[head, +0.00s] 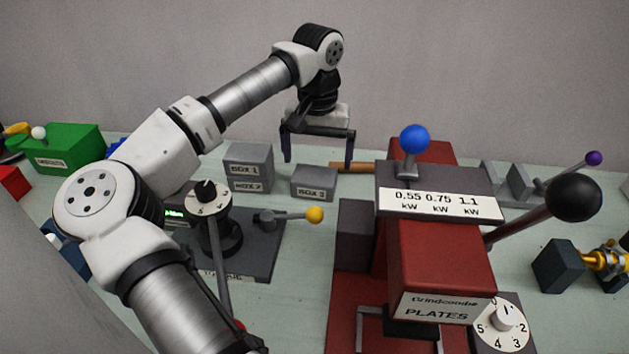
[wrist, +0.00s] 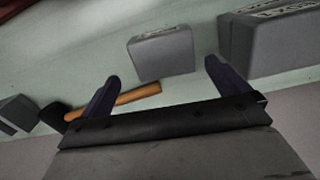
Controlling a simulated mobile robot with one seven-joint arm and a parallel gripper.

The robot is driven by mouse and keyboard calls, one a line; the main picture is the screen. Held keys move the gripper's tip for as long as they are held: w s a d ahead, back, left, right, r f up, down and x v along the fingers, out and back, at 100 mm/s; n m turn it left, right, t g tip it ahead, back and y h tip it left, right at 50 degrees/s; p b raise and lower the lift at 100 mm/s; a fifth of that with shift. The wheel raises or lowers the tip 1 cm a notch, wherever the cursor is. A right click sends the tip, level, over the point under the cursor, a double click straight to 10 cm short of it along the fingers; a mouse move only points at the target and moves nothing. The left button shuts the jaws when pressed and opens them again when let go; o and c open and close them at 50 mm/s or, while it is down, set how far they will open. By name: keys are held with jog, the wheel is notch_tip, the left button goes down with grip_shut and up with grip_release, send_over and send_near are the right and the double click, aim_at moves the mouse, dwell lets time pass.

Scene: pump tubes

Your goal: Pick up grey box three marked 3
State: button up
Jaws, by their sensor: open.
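Grey box three (head: 314,183) is a low grey block with a white label, lying on the pale green bench just right of the stacked boxes. The label looks like "BOX 3", though small. It also shows in the wrist view as a small grey block (wrist: 162,53) beyond and between my fingertips. My gripper (head: 318,162) is open and empty, pointing down, above and apart from box three. In the wrist view my gripper (wrist: 163,70) has its two dark fingers spread wide. Box 1 (head: 248,154) sits on box 2 (head: 247,184).
A wooden-handled tool (head: 352,167) lies close behind box three; its handle (wrist: 125,97) passes near my left finger in the wrist view. The red machine (head: 440,262) with a blue-knobbed lever (head: 414,140) stands right. A dial and yellow-knobbed lever (head: 314,215) stand in front.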

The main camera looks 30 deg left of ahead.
aim_at(315, 174)
jog(key=f, duration=0.2)
jog(key=f+p, duration=0.1)
jog(key=f, duration=0.2)
jog(key=shift+s+a, duration=0.2)
jog(key=c, duration=0.9)
jog(key=shift+c, duration=0.5)
jog(key=shift+r, duration=0.2)
